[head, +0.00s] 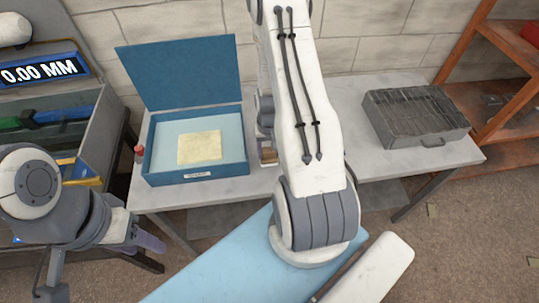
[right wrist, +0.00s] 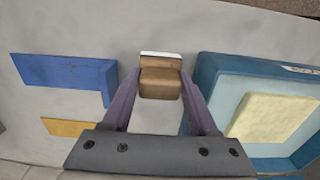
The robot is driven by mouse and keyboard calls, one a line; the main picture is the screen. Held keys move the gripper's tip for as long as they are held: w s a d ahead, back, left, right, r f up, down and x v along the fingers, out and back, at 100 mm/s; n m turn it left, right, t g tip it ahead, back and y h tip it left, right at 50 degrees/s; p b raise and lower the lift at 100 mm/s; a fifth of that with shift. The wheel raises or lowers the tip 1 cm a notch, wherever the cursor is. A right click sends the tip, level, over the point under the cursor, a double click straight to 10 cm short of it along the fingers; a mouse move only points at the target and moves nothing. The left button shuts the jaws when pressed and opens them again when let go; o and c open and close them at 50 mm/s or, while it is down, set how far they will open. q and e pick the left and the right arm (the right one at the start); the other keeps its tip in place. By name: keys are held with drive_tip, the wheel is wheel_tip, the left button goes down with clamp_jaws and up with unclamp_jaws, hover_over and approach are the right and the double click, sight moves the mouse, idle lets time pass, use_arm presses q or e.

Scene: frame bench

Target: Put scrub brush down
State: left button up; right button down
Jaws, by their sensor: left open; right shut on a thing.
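The scrub brush (right wrist: 160,84) has a brown block body with a white strip along one edge. In the right wrist view my right gripper (right wrist: 159,92) is shut on it, a purple finger on each side. In the head view a small brown part of the brush (head: 268,155) shows beside my right arm, just right of the blue box; the arm hides the rest and the right fingers. The brush is over the grey table; I cannot tell whether it touches it. My left gripper (head: 148,239) is open and empty at the lower left, in front of the table.
An open blue box (head: 196,178) with a pale yellow block (head: 199,147) stands left on the table (head: 350,130). A dark grill-like case (head: 416,117) stands right. Blue (right wrist: 62,72) and yellow (right wrist: 66,128) pieces lie at left in the wrist view.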

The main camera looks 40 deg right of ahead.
sight(269, 158)
wheel_tip(269, 158, down, 4)
drive_tip(key=shift+r+p, duration=0.25)
drive_tip(key=shift+p, duration=0.45)
drive_tip(key=shift+f, duration=0.3)
drive_tip(key=shift+f, duration=0.15)
drive_tip(key=shift+c, duration=0.9)
unclamp_jaws()
